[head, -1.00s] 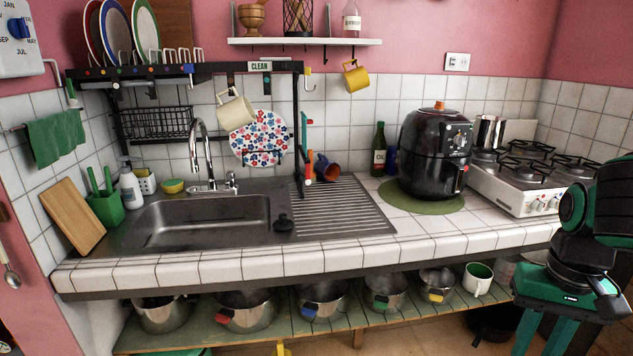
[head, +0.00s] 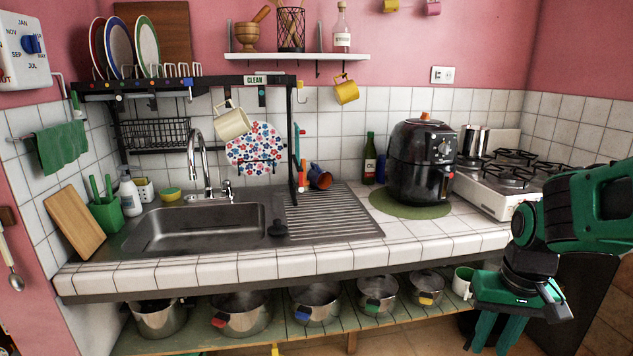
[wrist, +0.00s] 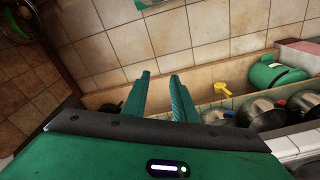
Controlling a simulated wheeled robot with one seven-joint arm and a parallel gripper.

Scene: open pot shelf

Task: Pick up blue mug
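The blue mug (head: 320,177) lies tipped on its side on the ribbed drainboard right of the sink, its orange inside facing right. It is small in the head view and does not show in the wrist view. My gripper (head: 490,346) hangs at the lower right of the head view, in front of and below the counter edge, well away from the mug. In the wrist view its two green fingers (wrist: 161,75) stand apart with nothing between them.
The drying rack's black post (head: 296,140) stands just left of the mug. A green bottle (head: 369,158) and an air fryer (head: 422,165) stand to its right, with a stove (head: 505,175) beyond. Several pots (head: 315,303) fill the shelf under the counter (head: 280,268).

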